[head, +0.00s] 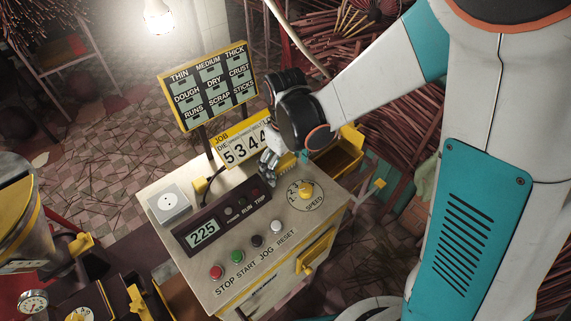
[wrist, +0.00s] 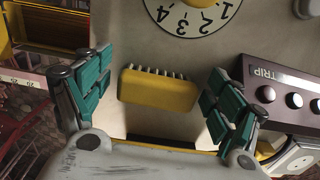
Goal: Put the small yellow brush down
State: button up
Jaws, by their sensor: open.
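The small yellow brush (wrist: 158,90) shows in the wrist view as a yellow block with a row of pale bristles along its upper edge. It appears to lie on the beige console top (wrist: 205,45). My gripper (wrist: 160,76) is open, with one green-padded finger on each side of the brush and a visible gap to both. In the head view my gripper (head: 270,166) is low over the back of the console top (head: 240,210), left of the speed dial (head: 305,194). The brush is mostly hidden there.
The job sign (head: 240,147) with number cards stands close behind my gripper. A dark panel (head: 222,220) with a 225 display is in front. A yellow bin (head: 337,158) is at the console's back right. Several buttons line the front.

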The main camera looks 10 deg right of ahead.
aim_at(287, 163)
notch_tip(287, 163, up, 12)
jog(key=p, duration=0.8)
jog(key=shift+r, duration=0.15)
jog(key=s+d+f+m+t+b, duration=0.3)
jog(key=s+d+b, duration=0.3)
jog(key=b, duration=0.4)
jog(key=s+d+f+m+t+b, duration=0.3)
jog(key=s+d+b, duration=0.3)
jog(key=b, duration=0.4)
jog(key=shift+d+f+m+t, duration=0.2)
jog(key=shift+d+m+t, duration=0.1)
jog(key=shift+d+t, duration=0.45)
jog(key=shift+d, duration=0.1)
